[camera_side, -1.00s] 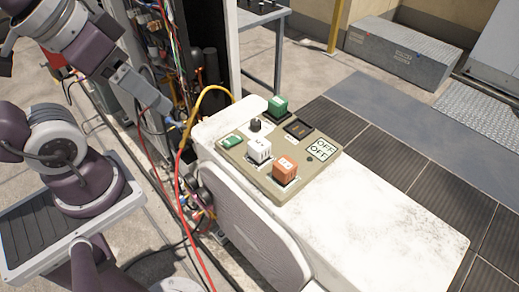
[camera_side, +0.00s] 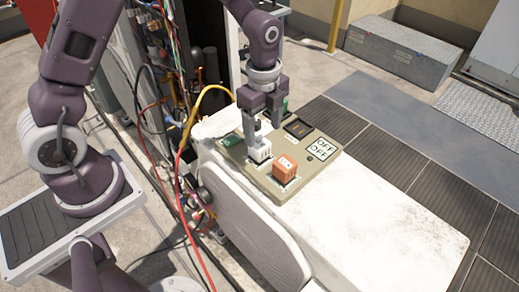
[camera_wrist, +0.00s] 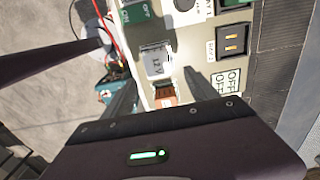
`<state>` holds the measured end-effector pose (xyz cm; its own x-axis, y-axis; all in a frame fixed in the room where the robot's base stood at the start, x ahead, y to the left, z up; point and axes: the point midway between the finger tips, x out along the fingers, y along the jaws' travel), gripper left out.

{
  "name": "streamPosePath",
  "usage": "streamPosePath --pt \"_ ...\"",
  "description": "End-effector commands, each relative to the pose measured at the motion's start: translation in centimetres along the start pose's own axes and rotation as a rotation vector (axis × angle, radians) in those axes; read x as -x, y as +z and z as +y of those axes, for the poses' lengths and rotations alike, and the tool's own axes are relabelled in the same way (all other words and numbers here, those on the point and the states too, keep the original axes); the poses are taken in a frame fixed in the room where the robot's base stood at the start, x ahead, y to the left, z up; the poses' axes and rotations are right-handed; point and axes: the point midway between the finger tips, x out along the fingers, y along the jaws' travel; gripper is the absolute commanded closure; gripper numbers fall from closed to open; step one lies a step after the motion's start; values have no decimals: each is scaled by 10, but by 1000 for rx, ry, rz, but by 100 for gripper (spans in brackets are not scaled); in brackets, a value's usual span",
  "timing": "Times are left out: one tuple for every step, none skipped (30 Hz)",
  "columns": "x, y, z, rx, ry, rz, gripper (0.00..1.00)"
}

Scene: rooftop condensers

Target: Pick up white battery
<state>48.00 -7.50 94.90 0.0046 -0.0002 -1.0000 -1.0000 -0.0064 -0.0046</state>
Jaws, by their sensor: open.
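The white battery (camera_side: 261,153) stands upright on the olive panel (camera_side: 322,167), beside an orange block (camera_side: 285,168). The gripper is open and holds nothing. I cannot tell whether a finger touches the battery.
A dark socket (camera_side: 299,128) and an OFF label (camera_side: 325,148) lie right of my gripper. A green block behind is mostly hidden by my gripper. A small green part (camera_side: 231,140) sits at left. Red and yellow cables (camera_side: 182,140) hang left of the white slab (camera_side: 390,225).

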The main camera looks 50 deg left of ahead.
Motion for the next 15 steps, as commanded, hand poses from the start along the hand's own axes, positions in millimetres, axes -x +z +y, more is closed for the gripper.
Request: streamPosePath --pt "-7 0 0 -9 6 0 33" --pt "-11 0 0 -11 7 0 33" --pt "-16 0 1 -12 8 0 33" --pt "-20 1 1 -11 7 0 33" --pt "-25 2 2 -10 9 -1 33" --pt "-31 4 2 -9 8 -1 33" --pt "-37 6 2 -9 9 -1 33" --pt "-43 8 3 -8 9 -1 33" --pt "-51 11 4 -8 9 -1 33" --pt "-57 11 4 -8 10 -1 33" --pt "-61 10 3 -8 8 0 33" --pt "-66 10 3 -8 8 0 33" --pt "-69 10 3 -9 6 0 33" --pt "-71 10 3 -9 6 0 33" --pt "-72 10 3 -9 5 0 33"
